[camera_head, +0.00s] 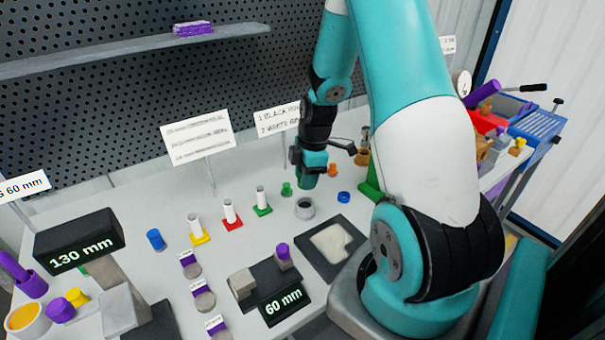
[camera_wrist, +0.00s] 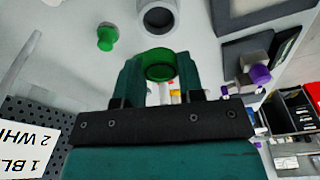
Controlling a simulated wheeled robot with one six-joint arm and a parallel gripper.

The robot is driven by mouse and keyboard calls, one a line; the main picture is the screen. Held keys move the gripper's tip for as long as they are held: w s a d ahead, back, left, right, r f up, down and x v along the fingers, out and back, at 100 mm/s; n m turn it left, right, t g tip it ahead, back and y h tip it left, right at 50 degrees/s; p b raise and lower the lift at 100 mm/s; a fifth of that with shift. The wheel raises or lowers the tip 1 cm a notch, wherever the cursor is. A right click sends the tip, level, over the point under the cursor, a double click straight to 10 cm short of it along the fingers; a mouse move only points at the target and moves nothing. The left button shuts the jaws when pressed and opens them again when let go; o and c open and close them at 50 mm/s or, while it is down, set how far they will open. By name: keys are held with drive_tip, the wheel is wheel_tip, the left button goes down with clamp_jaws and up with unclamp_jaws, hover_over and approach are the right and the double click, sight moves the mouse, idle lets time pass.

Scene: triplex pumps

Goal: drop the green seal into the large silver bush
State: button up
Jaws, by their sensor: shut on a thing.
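My gripper (camera_head: 309,180) points down over the table. In the wrist view my gripper (camera_wrist: 157,78) is shut on the green seal (camera_wrist: 158,56), a ring held between the two fingertips. The seal is hard to make out in the head view. The large silver bush (camera_head: 304,210) stands upright on the table just below and beside my gripper. In the wrist view the bush (camera_wrist: 157,16) shows its dark open bore, just beyond the held seal and apart from it. Its far edge is cut off by the frame.
A small green part (camera_head: 286,189) stands left of the bush. A blue part (camera_head: 344,197) lies to its right. White pins on coloured bases, one on a green base (camera_head: 263,208), stand further left. A dark tray (camera_head: 330,248) lies in front. A sign (camera_head: 277,121) stands behind.

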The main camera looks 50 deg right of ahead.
drive_tip(key=shift+f+b, duration=2.25)
drive_tip(key=shift+f, duration=0.75)
drive_tip(key=o, duration=1)
drive_tip(key=shift+c, duration=0.2)
wheel_tip(320, 180, up, 17)
drive_tip(key=s+d, duration=0.1)
drive_tip(key=d, duration=0.1)
drive_tip(key=shift+s+d+r+b, duration=0.15)
drive_tip(key=shift+s+d+b, duration=0.05)
drive_tip(key=shift+b, duration=0.1)
drive_tip(key=shift+a, duration=0.1)
